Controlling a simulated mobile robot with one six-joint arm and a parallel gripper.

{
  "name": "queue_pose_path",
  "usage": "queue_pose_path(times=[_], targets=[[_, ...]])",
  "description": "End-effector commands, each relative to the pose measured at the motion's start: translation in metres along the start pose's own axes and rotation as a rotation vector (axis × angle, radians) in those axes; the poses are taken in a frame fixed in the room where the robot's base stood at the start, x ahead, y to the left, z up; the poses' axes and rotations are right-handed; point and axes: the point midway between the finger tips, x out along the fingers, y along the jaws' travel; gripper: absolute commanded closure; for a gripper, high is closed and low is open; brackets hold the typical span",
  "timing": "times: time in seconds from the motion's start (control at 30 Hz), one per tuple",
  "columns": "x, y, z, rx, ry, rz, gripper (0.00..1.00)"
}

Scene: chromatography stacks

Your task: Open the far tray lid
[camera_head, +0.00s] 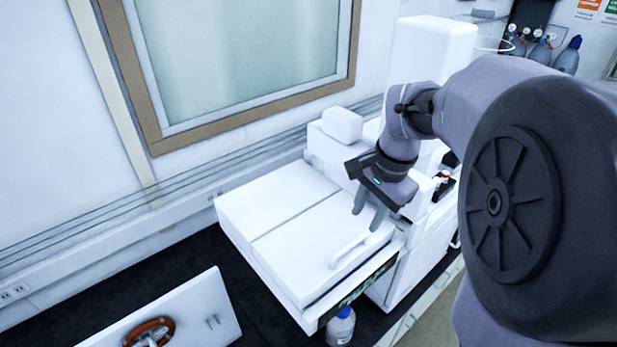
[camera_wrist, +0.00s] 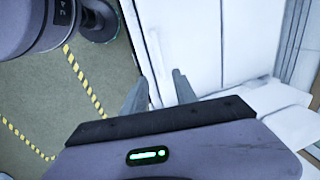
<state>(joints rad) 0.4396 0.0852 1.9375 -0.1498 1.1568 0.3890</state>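Two white tray lids lie flat and shut side by side on the white instrument, with a thin seam between them. The far tray lid (camera_head: 275,203) is on the wall side; no handle can be made out on it. The near lid (camera_head: 318,245) has a raised white bar handle (camera_head: 352,249). My gripper (camera_head: 368,209) is open and empty, its fingers pointing down over the near lid, behind its handle in the picture. In the wrist view the spread fingers (camera_wrist: 158,92) show against the white lid edge; contact cannot be told. The seam and far lid (camera_wrist: 253,40) lie to their right.
The white instrument body (camera_head: 335,150) rises behind the lids, close to my wrist. A bottle (camera_head: 341,327) stands below the tray's front edge. A white panel with a brown ring (camera_head: 148,332) is at lower left. A framed window (camera_head: 240,55) is in the wall.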

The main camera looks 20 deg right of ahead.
Motion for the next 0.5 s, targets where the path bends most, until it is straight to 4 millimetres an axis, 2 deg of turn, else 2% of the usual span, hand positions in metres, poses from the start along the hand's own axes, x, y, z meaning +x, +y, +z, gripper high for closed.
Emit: queue_pose_path(times=[0.1,0.23,0.33,0.5], targets=[[0.037,0.001,0.001,-0.001,-0.005,0.003,0.66],[0.068,0.001,0.001,-0.001,-0.002,0.002,0.66],[0.084,0.0,0.001,-0.002,-0.002,0.001,0.66],[0.096,0.0,0.001,-0.002,0.0,-0.001,0.66]])
